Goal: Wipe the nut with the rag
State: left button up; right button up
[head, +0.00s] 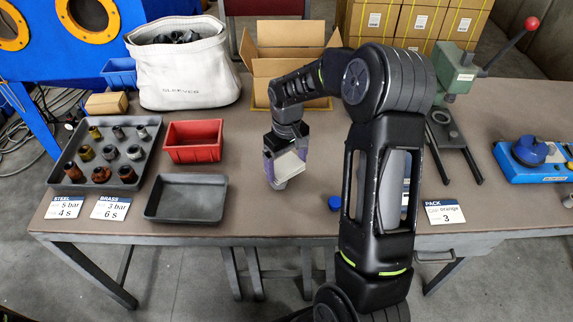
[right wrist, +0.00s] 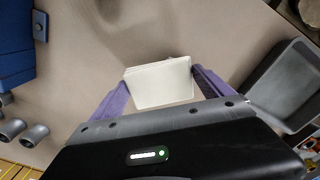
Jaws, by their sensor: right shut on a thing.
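My right gripper (head: 284,168) is above the middle of the table, pointing down. It is shut on a white folded rag (right wrist: 160,84), which also shows in the head view (head: 290,164). In the right wrist view the rag sits between the two purple fingers. A dark tray (head: 62,187) at the left of the table holds several metal fittings (head: 110,153) in rows, some grey, some brassy, some rusty brown. I cannot tell which of them is the nut. The rag is well to the right of this tray and apart from it. My left gripper is not in view.
A red bin (head: 194,142) and an empty dark tray (head: 185,198) stand between the fittings and my right gripper. Behind are a white fabric bin (head: 185,85) and an open carton (head: 285,67). A small blue cap (head: 334,203) lies right of the gripper. A green press (head: 457,75) stands further right.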

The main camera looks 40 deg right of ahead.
notch_tip(320, 180, up, 4)
jog(key=shift+r+p, duration=0.15)
jog(key=shift+p, duration=1)
jog(key=shift+s+m, duration=0.25)
jog(key=shift+m, duration=0.25)
jog(key=shift+a+r+m, duration=0.15)
jog(key=shift+m, duration=0.15)
jog(key=w+a+r, duration=0.2)
jog(key=a+r, duration=0.1)
jog(key=a, duration=0.6)
jog(key=w+a+r+n, duration=0.1)
jog(key=w+a+r, duration=0.2)
jog(key=a, duration=0.7)
jog(key=shift+w+n, duration=0.2)
jog(key=shift+n, duration=0.1)
